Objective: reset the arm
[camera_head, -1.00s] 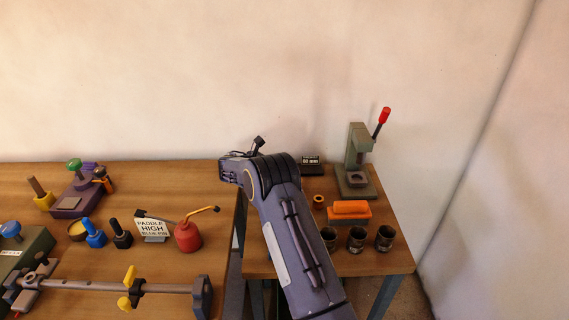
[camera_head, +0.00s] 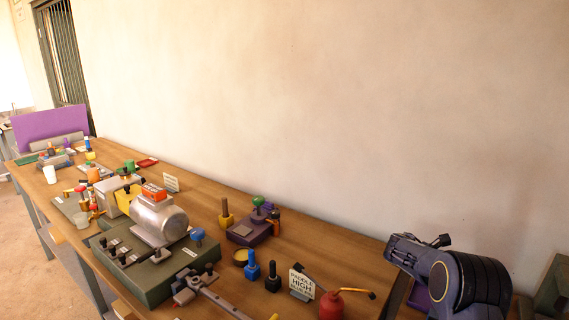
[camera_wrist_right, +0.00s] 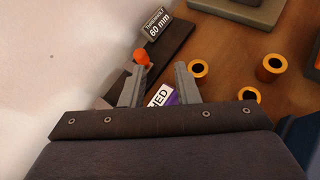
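My right arm (camera_head: 470,285) comes in at the lower right of the head view, bent over the right part of the bench. Its fingertips cannot be made out there. In the right wrist view my right gripper (camera_wrist_right: 160,70) has its two fingers apart with nothing held between them. Below the fingers lies a white and purple label (camera_wrist_right: 162,96), partly hidden by the gripper. My left arm and gripper are not in view.
The long wooden bench (camera_head: 330,240) carries a silver motor (camera_head: 160,220), a red oil can (camera_head: 332,304) and a "PADDLE HIGH" sign (camera_head: 301,281). Orange rings (camera_wrist_right: 249,94) and a "60 mm" block (camera_wrist_right: 158,24) lie near the right gripper. A wall stands behind the bench.

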